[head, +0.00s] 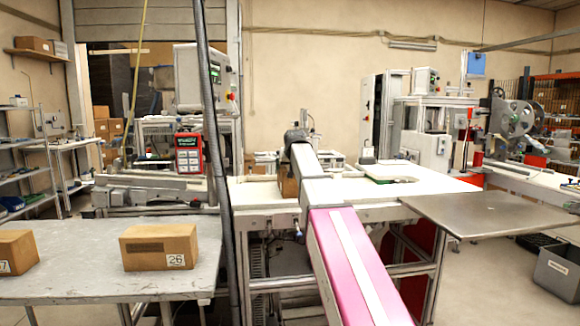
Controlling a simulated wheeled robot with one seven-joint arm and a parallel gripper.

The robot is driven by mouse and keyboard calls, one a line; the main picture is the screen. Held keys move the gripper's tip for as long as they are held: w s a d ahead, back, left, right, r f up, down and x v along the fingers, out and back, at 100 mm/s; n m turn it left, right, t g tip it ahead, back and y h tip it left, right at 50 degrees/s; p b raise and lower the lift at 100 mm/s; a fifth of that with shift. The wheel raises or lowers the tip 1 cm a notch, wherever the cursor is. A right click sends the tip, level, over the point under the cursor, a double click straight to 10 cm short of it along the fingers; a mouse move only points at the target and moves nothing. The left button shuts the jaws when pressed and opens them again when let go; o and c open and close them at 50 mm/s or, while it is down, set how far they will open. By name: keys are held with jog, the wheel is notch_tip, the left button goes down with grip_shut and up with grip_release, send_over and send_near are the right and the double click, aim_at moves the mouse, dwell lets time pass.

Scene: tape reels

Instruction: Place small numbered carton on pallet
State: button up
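A brown carton (150,248) with a white label reading 26 stands on the grey table at the left. A second brown carton (14,254), with a partly readable label, is cut off by the left edge. A small brown carton (287,186) shows beside my arm at the white bench, mostly hidden by the arm; I cannot tell whether it is held or standing. My pink and grey arm reaches forward over the bench to a dark joint. My gripper is hidden behind the arm. I cannot make out a pallet.
The grey table (75,286) has free room in front of its cartons. A dark upright post stands between it and the white bench (350,190). A bare metal plate (490,212) juts out at the right. A grey bin (557,275) stands on the floor.

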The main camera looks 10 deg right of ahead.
jog(key=v, duration=1.1)
jog(key=shift+s+r, duration=0.1)
jog(key=shift+r, duration=0.05)
jog(key=shift+s+d+r, duration=0.1)
jog(key=shift+s+r, duration=0.1)
jog(key=shift+r, duration=0.05)
jog(key=shift+w+f, duration=0.3)
jog(key=shift+w, duration=0.15)
jog(key=shift+w+f, duration=0.35)
jog(key=shift+w, duration=0.15)
jog(key=x, duration=0.4)
jog(key=shift+w+f, duration=0.1)
jog(key=shift+f, duration=0.05)
jog(key=shift+x, duration=2.8)
jog(key=shift+s, duration=0.2)
jog(key=c, duration=1.4)
